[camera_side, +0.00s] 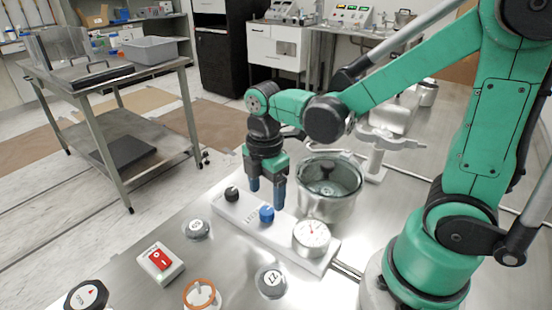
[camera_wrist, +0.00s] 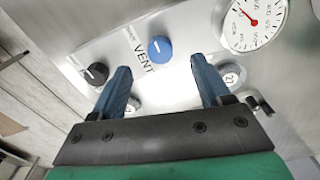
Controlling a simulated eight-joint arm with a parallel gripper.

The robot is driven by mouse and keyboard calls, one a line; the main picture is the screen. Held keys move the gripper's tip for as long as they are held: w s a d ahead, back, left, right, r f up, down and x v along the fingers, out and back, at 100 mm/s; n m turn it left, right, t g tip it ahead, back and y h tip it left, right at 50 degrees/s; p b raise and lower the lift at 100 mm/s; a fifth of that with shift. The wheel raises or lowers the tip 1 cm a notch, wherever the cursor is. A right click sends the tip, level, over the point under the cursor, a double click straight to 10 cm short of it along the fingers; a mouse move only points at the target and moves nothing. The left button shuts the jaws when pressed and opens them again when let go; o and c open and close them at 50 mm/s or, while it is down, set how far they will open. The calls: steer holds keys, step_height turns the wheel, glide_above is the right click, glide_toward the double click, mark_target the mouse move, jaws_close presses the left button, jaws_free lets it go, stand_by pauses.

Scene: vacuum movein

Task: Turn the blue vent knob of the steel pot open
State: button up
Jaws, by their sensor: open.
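The blue vent knob (camera_side: 267,214) stands on a white panel (camera_side: 240,212) in front of the steel pot (camera_side: 325,205). In the wrist view the knob (camera_wrist: 160,49) sits beside the printed word VENT, and its white line points toward the picture's top. My gripper (camera_side: 266,196) points down above the panel, its two blue fingers apart. In the wrist view the gripper (camera_wrist: 161,70) is open and empty, and the knob appears just beyond and between the fingertips. I see no contact with the knob. The side view does not show the knob's line clearly.
A black knob (camera_side: 232,194) and a round gauge (camera_side: 311,237) with a red needle share the panel. A white stand (camera_side: 378,150) is behind the pot.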

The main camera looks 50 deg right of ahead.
mark_target(267, 210)
steer(key=shift+f, duration=2.25)
jaws_close()
